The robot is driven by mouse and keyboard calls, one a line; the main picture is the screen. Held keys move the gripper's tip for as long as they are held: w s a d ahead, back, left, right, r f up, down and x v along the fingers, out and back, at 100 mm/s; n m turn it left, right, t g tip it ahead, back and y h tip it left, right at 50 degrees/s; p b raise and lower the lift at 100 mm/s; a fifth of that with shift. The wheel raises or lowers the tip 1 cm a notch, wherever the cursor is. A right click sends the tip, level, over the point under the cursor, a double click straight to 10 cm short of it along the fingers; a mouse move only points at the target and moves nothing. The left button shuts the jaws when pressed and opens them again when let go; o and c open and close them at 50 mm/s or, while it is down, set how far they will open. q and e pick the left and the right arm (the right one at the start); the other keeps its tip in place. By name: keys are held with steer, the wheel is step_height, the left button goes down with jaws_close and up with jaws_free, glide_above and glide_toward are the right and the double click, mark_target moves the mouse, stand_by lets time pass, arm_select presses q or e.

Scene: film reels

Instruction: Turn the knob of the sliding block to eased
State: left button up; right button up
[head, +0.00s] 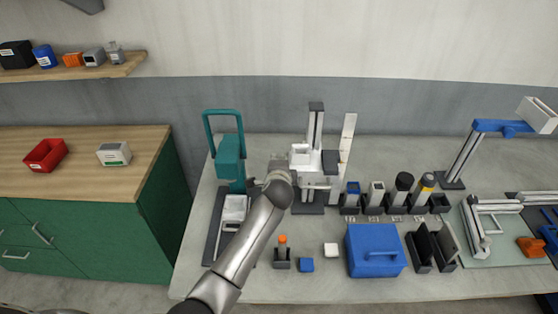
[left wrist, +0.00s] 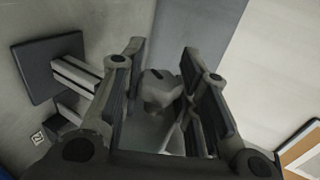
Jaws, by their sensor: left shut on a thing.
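A dark-topped upright post (head: 316,125) stands on the bench near the middle of the head view. A white block (head: 300,156) sits on it. My left arm reaches up to the post from the front, and my left gripper (left wrist: 162,68) is at the block's level. In the left wrist view, its two fingers are on either side of a grey rounded knob (left wrist: 160,88) with a dark mark on top, and it is shut on this knob. In the head view my wrist hides the knob and part of the block. I cannot read the knob's setting. My right gripper is not in view.
A teal-handled stand (head: 230,158) is close left of my arm. A tilted pale strip (head: 347,140) and a row of dark holders (head: 372,208) are to the right. A blue box (head: 375,250), a blue cube (head: 306,265) and an orange-topped item (head: 282,252) lie in front.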

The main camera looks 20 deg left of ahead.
arm_select(q)
steer(key=shift+r+g+h, duration=0.1)
steer(key=shift+g+h, duration=0.3)
steer(key=shift+g, duration=0.8)
steer(key=shift+g+h, duration=0.4)
steer(key=shift+g, duration=1.1)
steer(key=o, duration=1)
steer(key=v, duration=1.1)
steer(key=shift+s+r, duration=0.1)
steer(key=shift+r, duration=0.3)
steer(key=shift+f, duration=0.1)
